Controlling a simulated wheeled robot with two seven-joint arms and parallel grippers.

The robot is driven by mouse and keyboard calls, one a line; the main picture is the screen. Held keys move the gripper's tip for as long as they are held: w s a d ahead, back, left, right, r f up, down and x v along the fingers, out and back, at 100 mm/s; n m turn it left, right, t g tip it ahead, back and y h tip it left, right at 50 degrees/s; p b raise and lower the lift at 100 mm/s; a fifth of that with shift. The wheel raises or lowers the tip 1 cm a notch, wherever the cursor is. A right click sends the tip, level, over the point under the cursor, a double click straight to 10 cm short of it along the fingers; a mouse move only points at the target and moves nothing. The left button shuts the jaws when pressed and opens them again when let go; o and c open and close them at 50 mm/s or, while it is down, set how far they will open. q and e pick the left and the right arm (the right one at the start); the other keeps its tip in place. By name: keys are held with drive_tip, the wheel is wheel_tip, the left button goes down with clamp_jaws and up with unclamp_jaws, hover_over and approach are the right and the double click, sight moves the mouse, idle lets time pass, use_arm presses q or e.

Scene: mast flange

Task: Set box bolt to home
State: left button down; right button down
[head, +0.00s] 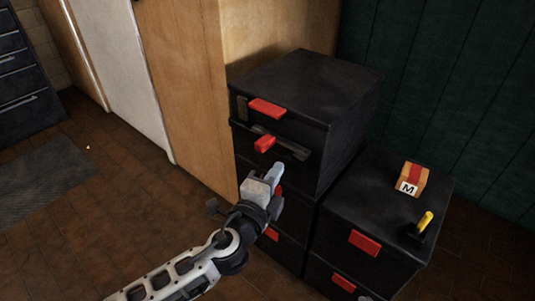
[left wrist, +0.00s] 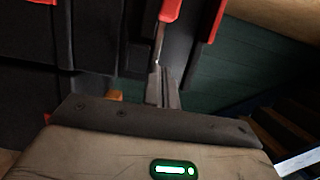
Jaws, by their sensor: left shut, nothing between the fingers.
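The box bolt (head: 293,149) is a dark bar across the front of the upper black box (head: 305,85). Its red knob (head: 264,144) sits toward the bar's left end. A red handle (head: 266,107) is above it. My left gripper (head: 277,170) is shut and empty, just below the bolt and in front of the black stack. In the left wrist view the shut fingers (left wrist: 163,85) point at a red piece (left wrist: 169,10); I cannot tell whether it is the knob or whether they touch. My right gripper is not in view.
A lower black cabinet (head: 385,190) stands to the right, with an orange box marked M (head: 410,181) and a yellow-handled item (head: 424,223) on top. A wooden cabinet (head: 185,70) stands behind left. The brown floor (head: 130,195) at left is open.

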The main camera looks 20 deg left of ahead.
sight(274, 144)
use_arm(q)
drive_tip(key=shift+w+a, duration=0.55)
drive_tip(key=shift+w, duration=0.25)
drive_tip(key=shift+w+a, duration=0.6)
drive_tip(key=shift+w, duration=0.25)
drive_tip(key=shift+w+a, duration=0.55)
drive_tip(key=shift+w, duration=0.25)
